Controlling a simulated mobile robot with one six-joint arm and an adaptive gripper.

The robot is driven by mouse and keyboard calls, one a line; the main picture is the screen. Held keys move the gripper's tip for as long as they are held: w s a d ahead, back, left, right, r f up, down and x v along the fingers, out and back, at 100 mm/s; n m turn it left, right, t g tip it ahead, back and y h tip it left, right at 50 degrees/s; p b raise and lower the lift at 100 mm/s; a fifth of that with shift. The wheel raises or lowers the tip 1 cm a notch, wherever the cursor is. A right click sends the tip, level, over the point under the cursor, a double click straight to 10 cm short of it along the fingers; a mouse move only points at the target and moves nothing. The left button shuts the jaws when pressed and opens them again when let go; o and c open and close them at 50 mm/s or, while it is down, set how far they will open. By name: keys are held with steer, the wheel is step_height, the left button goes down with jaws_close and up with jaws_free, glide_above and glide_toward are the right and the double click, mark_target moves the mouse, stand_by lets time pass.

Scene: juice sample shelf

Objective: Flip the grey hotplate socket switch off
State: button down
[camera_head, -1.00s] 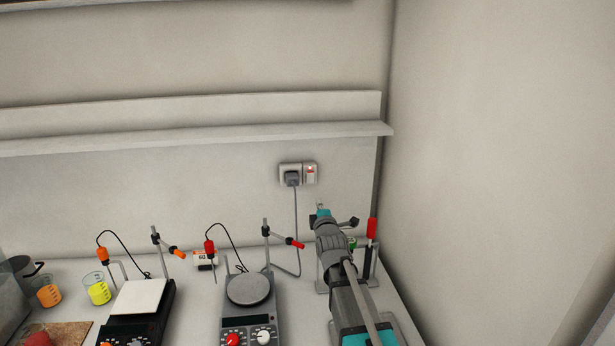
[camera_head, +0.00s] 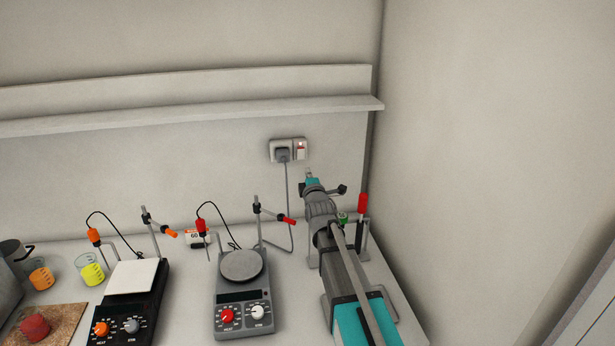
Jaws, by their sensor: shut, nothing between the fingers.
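The white wall socket (camera_head: 274,157) is on the back wall below the shelf. A dark plug (camera_head: 283,154) sits in its left part. Its rocker switch (camera_head: 300,151) is on the right, with red showing at its top. A grey cord runs from the plug down behind the grey hotplate (camera_head: 242,265), which has a round plate and a red and a white knob. My gripper (camera_head: 309,172) is shut and empty, its tip just below the switch in the picture. I cannot tell whether it is touching the wall.
A black hotplate (camera_head: 134,275) with a square white top stands left, beside beakers of yellow (camera_head: 93,274) and orange (camera_head: 41,279) liquid. A stand with a red handle (camera_head: 362,204) is right of my arm. The shelf (camera_head: 200,117) overhangs the socket. A side wall bounds the right.

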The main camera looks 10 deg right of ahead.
mark_target(302, 150)
steer(key=w, duration=0.3)
steer(key=w+r+p, duration=0.1)
steer(key=w, duration=0.6)
steer(key=shift+w+r, duration=0.3)
steer(key=shift+w, duration=0.1)
steer(key=shift+w+r+p, duration=0.15)
steer(key=shift+w+p, duration=0.15)
steer(key=shift+p, duration=0.05)
steer(key=shift+s, duration=0.1)
steer(key=shift+s, duration=0.55)
steer(key=s+r+p, duration=0.1)
steer(key=s+p, duration=0.1)
steer(key=s, duration=1)
steer(key=shift+s+r, duration=0.4)
